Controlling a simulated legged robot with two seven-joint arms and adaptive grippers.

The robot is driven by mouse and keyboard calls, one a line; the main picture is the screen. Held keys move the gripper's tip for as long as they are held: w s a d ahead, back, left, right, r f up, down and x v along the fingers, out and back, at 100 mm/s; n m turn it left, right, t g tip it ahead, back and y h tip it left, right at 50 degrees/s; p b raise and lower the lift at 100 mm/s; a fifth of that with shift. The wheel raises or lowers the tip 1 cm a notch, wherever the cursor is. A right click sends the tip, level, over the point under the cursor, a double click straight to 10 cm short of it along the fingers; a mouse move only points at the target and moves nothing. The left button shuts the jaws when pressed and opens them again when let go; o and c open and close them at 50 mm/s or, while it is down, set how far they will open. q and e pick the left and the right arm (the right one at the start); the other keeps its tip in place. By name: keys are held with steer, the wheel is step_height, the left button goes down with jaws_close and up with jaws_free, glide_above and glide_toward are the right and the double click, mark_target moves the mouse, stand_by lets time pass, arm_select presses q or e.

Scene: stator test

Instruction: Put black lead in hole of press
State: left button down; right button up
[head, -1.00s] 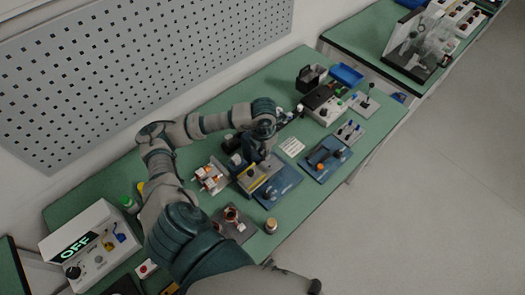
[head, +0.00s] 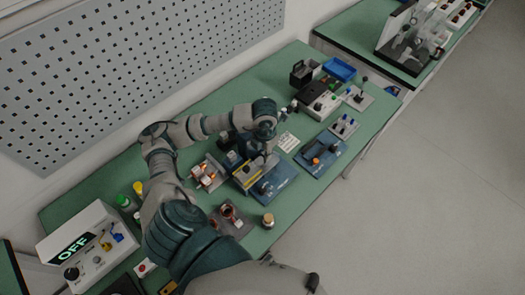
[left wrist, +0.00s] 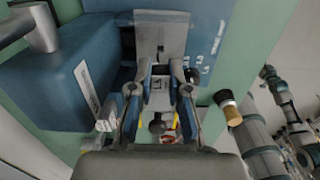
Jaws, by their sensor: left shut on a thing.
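My left gripper (head: 262,154) points down over the blue press (head: 285,180) in the middle of the bench. The press has a yellow strip and a grey plate. In the left wrist view the gripper's two fingers (left wrist: 158,112) are closed in on a small dark, round-ended piece (left wrist: 158,126), which looks like the black lead. Its lower part is hard to make out. The press's blue body (left wrist: 55,88) fills the left of that view. The hole is not clearly visible in either view. My right gripper is not in view.
A fixture with orange-and-white parts (head: 205,174) stands left of the press. Copper rings on a dark plate (head: 229,217) and a small capped bottle (head: 268,221) are in front. A blue tool block (head: 322,156) lies right. Green bench (head: 305,207) is bare near the front edge.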

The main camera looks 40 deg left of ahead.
arm_select(q)
steer(key=shift+s+d+f, duration=0.1)
steer(key=shift+d+f, duration=0.15)
steer(key=shift+f, duration=0.15)
steer(key=shift+w+a, duration=0.1)
steer(key=shift+w, duration=0.2)
steer(key=shift+s+r, duration=0.1)
steer(key=shift+a+f+b, duration=0.1)
steer(key=shift+f+b, duration=0.55)
steer(key=shift+f, duration=0.05)
steer(key=shift+f+b, duration=1)
steer(key=shift+f, duration=0.2)
